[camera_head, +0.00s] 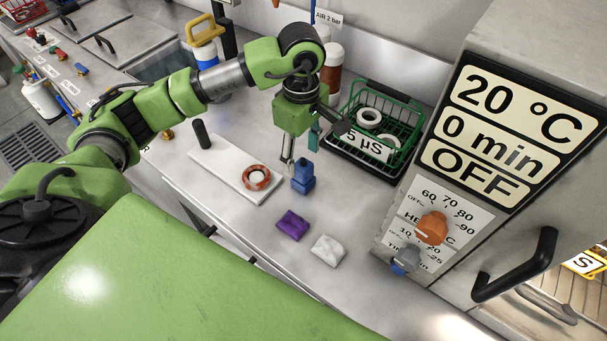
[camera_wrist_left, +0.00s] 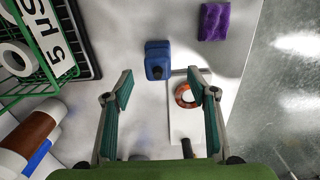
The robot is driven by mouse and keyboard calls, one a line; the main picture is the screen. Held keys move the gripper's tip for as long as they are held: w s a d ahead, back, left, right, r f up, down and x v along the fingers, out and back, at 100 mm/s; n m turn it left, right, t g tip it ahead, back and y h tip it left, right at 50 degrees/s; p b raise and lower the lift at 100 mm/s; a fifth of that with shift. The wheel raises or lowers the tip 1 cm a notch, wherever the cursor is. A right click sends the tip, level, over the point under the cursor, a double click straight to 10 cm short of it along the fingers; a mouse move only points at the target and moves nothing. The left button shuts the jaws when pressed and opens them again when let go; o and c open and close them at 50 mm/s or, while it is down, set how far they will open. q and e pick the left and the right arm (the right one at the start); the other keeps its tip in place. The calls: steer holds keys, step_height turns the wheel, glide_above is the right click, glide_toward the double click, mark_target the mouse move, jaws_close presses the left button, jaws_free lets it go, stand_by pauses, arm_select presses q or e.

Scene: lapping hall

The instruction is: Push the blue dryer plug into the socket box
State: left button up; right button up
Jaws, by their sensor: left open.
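A small blue block-like object (camera_head: 303,177) stands on the steel bench in front of the oven-like cabinet. In the left wrist view the blue object (camera_wrist_left: 157,55) shows a dark round part at its near end. I cannot tell for sure whether it is the dryer plug. I cannot make out a socket box in either view. My left gripper (camera_head: 302,150) points down over the bench, close above and behind the blue object. In the wrist view its fingers (camera_wrist_left: 160,80) are wide apart with nothing between the pads, and the blue object lies just beyond the tips. My right gripper is not in view.
A white board (camera_head: 226,168) with an orange-brown ring (camera_head: 256,178) lies left of the blue object. A green basket (camera_head: 407,117) and the cabinet (camera_head: 460,235) bound the right side.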

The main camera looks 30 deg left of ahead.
mark_target(302, 165)
arm_select(q)
step_height(302, 165, down, 3)
steer(key=shift+f, duration=0.2)
steer(key=shift+f+p, duration=0.5)
steer(key=shift+f, duration=0.05)
step_height(302, 165, down, 4)
steer(key=shift+w+d+f+p, duration=0.1)
steer(key=shift+w+f+p, duration=0.05)
steer(key=shift+p, duration=0.45)
steer(key=c, duration=1.3)
steer(key=shift+c, duration=0.2)
steer(key=shift+r, duration=0.65)
steer(key=s+d+r+b, duration=0.4)
steer(key=s+d+r, duration=0.2)
steer(key=s+r, duration=0.5)
steer(key=shift+s+r, duration=0.4)
steer(key=shift+s, duration=0.4)
